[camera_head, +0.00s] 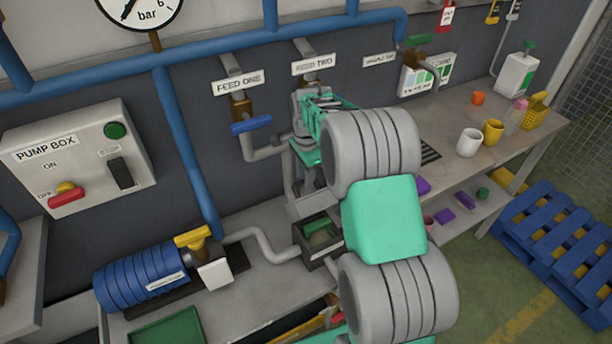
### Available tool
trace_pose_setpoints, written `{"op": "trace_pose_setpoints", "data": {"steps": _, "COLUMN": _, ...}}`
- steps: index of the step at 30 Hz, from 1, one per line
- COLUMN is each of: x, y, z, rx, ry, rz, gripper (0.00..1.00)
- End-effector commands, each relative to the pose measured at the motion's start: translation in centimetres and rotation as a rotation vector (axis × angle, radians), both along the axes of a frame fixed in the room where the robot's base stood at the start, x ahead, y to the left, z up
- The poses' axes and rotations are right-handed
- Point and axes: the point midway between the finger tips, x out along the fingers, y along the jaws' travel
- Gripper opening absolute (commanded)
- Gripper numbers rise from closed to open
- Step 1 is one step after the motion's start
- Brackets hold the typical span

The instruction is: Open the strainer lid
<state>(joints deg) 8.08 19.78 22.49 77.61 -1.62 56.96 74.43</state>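A small dark square box (317,245) stands on the bench at the end of the bent grey pipe, and looks like the strainer. Its top shows a greenish-brown inner area; whether this is an open inside or a window in a lid I cannot tell. A light grey piece (312,206) rises just behind the box; I cannot tell if it is a lid or part of my gripper. My gripper (302,190) points down behind and above the box, left of my arm. Its fingertips are not clear, and contact with the box cannot be made out.
The blue pump (140,278) with a yellow handle (193,237) stands left of the box. The FEED ONE valve's blue lever (251,125) is on the wall close to my gripper. A green tray (168,330) lies in front. Cups (469,142) stand on the right bench.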

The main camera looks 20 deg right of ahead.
Motion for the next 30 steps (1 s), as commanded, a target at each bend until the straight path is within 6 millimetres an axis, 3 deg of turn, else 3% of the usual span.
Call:
{"op": "trace_pose_setpoints", "data": {"steps": 8, "x": 0.0, "y": 0.0, "z": 0.3, "rx": 0.000, "ry": -0.001, "rz": 0.001, "gripper": 0.36}}
{"op": "trace_pose_setpoints", "data": {"steps": 21, "x": -0.4, "y": -0.2, "z": 7.4, "rx": 0.000, "ry": -0.002, "rz": -0.001, "gripper": 0.36}}
{"op": "trace_pose_setpoints", "data": {"steps": 30, "x": -0.5, "y": -0.2, "z": 7.8, "rx": 0.001, "ry": 0.000, "rz": 0.000, "gripper": 0.34}}
